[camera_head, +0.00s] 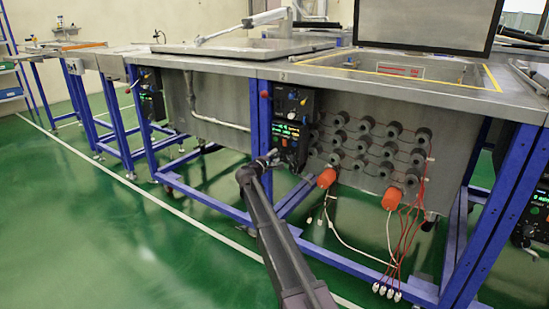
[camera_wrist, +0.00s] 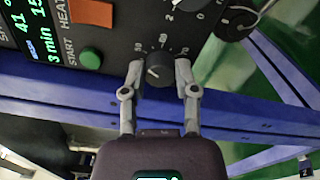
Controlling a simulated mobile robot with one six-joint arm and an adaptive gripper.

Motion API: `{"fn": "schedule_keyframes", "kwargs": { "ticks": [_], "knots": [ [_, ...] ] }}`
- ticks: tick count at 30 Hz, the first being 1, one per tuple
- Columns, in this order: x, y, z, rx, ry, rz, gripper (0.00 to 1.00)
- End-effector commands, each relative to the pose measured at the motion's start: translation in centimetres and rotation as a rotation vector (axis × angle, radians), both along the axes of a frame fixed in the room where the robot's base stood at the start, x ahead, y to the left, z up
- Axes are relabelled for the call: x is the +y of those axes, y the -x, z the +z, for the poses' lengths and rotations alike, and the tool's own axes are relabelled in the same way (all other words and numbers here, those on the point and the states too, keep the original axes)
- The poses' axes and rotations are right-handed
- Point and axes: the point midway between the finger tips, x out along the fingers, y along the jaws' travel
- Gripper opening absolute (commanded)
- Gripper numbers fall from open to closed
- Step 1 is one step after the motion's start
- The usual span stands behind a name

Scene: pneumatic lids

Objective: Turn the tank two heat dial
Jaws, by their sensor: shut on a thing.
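The heat dial (camera_wrist: 160,72) is a black round knob with a white pointer line and a ring of white numbers, on the lower part of a black control panel. My gripper (camera_wrist: 161,82) is shut on it in the wrist view, with one finger on each side of the knob. In the head view my arm reaches up to my gripper (camera_head: 268,160) at the lower edge of the tank two control panel (camera_head: 288,130). The dial itself is too small to make out there.
A green button (camera_wrist: 90,58), an orange switch (camera_wrist: 92,12) and a lit display (camera_wrist: 30,30) sit left of the dial. A blue frame beam (camera_wrist: 250,118) runs just below the panel. Orange-capped heaters (camera_head: 326,178) and red cables hang to the right.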

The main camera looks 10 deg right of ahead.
Motion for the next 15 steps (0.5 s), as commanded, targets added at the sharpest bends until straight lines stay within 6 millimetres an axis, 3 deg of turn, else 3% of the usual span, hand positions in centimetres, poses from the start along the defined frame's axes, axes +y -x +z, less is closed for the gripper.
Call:
{"fn": "schedule_keyframes", "kwargs": {
  "ticks": [8,9,10,15],
  "knots": [
    [-0.09,0.06,-0.03,0.0,0.0,-0.002,0.0],
    [-0.09,0.06,-0.03,0.0,0.0,-0.002,0.42],
    [-0.09,0.06,-0.03,0.0,0.0,-0.002,0.51],
    [-0.05,0.04,-0.02,0.0,0.0,-0.001,0.54]
  ]
}}
